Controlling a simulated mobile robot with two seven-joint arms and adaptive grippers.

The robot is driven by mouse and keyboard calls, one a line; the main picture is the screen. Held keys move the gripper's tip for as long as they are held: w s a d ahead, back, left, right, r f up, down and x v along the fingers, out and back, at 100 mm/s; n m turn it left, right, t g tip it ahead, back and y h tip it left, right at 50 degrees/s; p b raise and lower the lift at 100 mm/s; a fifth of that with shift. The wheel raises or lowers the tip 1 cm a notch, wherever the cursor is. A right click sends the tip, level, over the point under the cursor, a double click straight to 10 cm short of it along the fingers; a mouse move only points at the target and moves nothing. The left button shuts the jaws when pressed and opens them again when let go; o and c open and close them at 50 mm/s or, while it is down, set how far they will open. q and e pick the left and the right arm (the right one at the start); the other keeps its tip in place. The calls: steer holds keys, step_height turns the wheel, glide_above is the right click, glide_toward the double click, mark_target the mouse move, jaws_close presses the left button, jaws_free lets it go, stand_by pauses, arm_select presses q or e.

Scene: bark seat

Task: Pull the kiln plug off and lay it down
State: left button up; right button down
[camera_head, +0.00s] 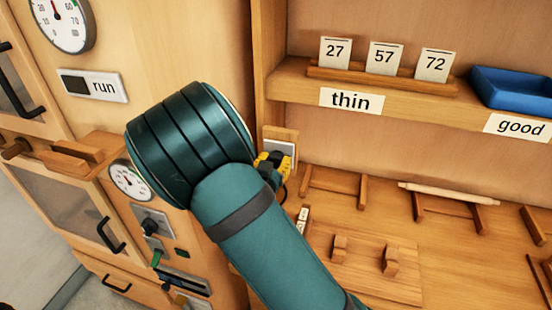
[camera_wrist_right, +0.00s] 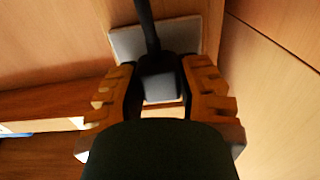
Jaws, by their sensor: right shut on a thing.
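The kiln plug (camera_wrist_right: 160,76) is black with a dark cord and sits between the fingers of my right gripper (camera_wrist_right: 158,92) in the right wrist view. Behind it is a light grey socket plate (camera_wrist_right: 124,43). I cannot tell whether the plug is seated in the plate or just in front of it. In the head view my right gripper (camera_head: 272,167) shows yellow beside the socket plate (camera_head: 280,146) on its wooden block. The arm hides part of it, and the plug is hard to make out there. My left gripper is out of view.
The bench top below holds wooden stands (camera_head: 335,188), a pale rolling pin (camera_head: 463,193) and a wooden board (camera_head: 365,270). A shelf above carries number cards (camera_head: 383,58) and a blue tray (camera_head: 510,92). A panel with dials (camera_head: 130,181) and switches stands at the left.

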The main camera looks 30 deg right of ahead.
mark_target(275, 164)
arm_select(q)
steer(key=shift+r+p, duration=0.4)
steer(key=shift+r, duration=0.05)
arm_select(e)
steer(key=shift+v, duration=2.65)
